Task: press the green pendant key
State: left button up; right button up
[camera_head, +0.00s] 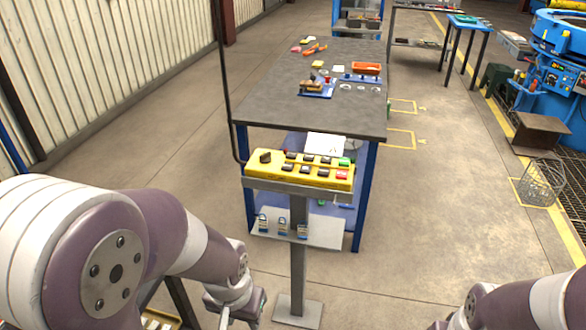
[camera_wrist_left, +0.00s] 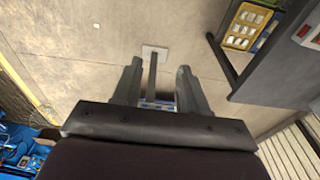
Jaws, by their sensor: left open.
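The yellow pendant box (camera_head: 298,171) lies on top of a grey post stand in the head view. The green key (camera_head: 344,161) is at the box's right end, in the back row, just behind the red key (camera_head: 341,174). Several dark keys fill the rest of the box. My left gripper (camera_head: 238,310) is low at the bottom of the head view, to the left of and below the pendant, touching nothing that I can see. In the left wrist view its two fingers (camera_wrist_left: 158,85) are apart with nothing held between them. My right gripper is below the picture's edge.
A black cable hangs at the pendant's left.

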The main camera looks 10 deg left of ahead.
pick_arm(q)
jog(key=shift+c, duration=0.3)
grip_shut()
dwell(1.3)
